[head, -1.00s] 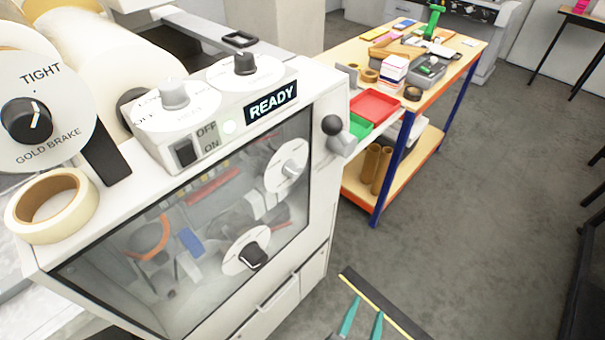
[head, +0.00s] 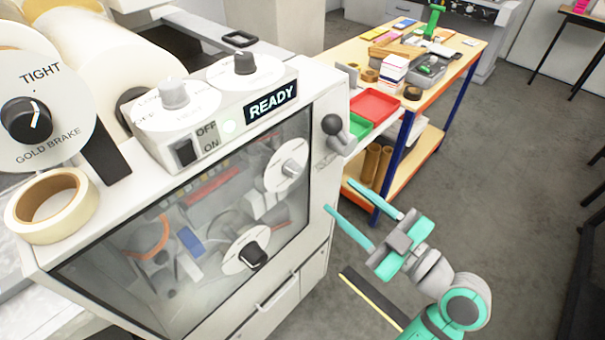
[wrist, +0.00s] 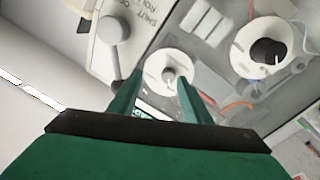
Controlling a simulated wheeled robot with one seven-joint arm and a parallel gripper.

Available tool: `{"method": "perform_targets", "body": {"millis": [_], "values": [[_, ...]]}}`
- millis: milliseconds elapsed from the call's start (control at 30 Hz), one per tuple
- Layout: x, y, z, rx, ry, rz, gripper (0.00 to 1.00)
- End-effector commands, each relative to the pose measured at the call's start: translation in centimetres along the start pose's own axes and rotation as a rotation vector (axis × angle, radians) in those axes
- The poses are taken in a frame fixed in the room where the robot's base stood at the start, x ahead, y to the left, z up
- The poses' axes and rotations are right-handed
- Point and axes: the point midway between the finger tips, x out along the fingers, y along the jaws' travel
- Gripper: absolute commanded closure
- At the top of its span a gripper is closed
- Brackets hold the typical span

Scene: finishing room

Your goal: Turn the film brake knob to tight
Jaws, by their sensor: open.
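No label reading "film brake" is legible in these views. A large dial marked "GOLD BRAKE" and "TIGHT" carries a black knob (head: 27,120) at the far left in the head view. In the machine's window area, a white dial holds a pale knob (head: 291,168), and a lower white dial holds a black knob (head: 253,254); their lettering is too small to read. My gripper (head: 338,195) is open and empty, beside the machine's right edge. In the wrist view, the pale-knob dial (wrist: 168,72) appears between the fingers (wrist: 159,80), and the black knob (wrist: 266,51) is to their right.
A grey ball-ended lever (head: 333,126) sticks out at the machine's upper right corner, close above my fingers. On top are a READY display (head: 271,103), two more knobs, a power switch and a tape roll (head: 52,206).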

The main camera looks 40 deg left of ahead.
Motion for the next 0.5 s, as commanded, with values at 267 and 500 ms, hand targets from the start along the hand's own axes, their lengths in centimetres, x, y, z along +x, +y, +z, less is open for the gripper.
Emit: {"method": "perform_targets", "body": {"millis": [267,500], "values": [[-0.3,-0.7,-2.6,-0.14,0.026,-0.13,0.56],[2.5,-1.2,-2.7,-0.142,0.027,-0.135,0.56]]}}
